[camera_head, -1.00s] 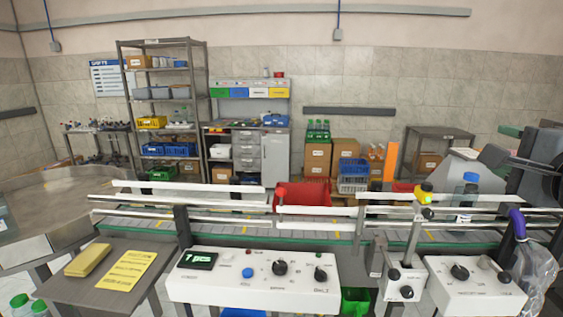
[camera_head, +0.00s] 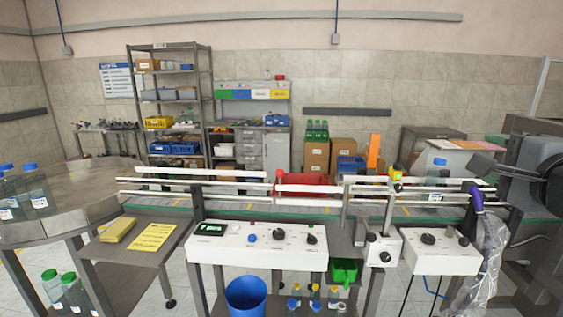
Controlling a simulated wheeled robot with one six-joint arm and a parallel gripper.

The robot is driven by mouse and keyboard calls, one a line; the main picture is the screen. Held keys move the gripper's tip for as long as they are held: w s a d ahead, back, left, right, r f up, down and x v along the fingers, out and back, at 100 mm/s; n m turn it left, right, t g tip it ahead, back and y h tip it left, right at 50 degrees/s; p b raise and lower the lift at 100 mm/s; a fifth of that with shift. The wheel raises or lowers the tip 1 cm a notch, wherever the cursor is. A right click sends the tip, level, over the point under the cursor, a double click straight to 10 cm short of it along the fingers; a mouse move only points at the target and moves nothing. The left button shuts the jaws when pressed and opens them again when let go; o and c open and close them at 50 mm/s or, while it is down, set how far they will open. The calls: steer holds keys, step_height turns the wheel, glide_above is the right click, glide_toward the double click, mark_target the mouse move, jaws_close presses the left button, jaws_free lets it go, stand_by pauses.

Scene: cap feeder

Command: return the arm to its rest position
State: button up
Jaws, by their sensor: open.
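My arm and gripper do not show in the head view, so their pose cannot be seen. The conveyor line (camera_head: 330,212) runs across the middle of the picture. A clear bottle with a blue cap (camera_head: 438,172) stands at its right part. A white control box with a small green display (camera_head: 258,245) is in front of the conveyor. A second white control box (camera_head: 440,252) stands to its right.
A round metal table (camera_head: 75,212) with blue-capped bottles is at the left. A side table (camera_head: 115,252) holds yellow items. A blue bin (camera_head: 246,298) and several small bottles are below the control box. A dark machine (camera_head: 540,180) fills the right edge.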

steer(key=w+a+f+n+g+y, duration=0.2)
steer(key=a+f+n+g, duration=0.3)
steer(key=f, duration=0.6)
steer(key=w+a+f+n+g+y, duration=0.2)
steer(key=w+a+f+n+g, duration=0.1)
steer(key=a+f, duration=0.55)
steer(key=s+a+f+n+g+h, duration=0.1)
steer(key=s+a+f+n+g, duration=0.1)
steer(key=s+f+n, duration=0.3)
steer(key=a+f+n+g, duration=0.2)
steer(key=a+f, duration=0.1)
steer(key=f, duration=0.4)
steer(key=s+a+f+n+g+h, duration=0.1)
steer(key=s+a+f+n+g, duration=0.1)
steer(key=s+f+n, duration=0.3)
steer(key=shift+m, duration=0.6)
steer(key=r+p, duration=0.1)
steer(key=w+r+p, duration=0.1)
steer(key=r+p, duration=0.1)
steer(key=w+r+p, duration=0.1)
steer(key=r, duration=0.1)
steer(key=shift+w+a, duration=0.1)
steer(key=shift+a, duration=0.05)
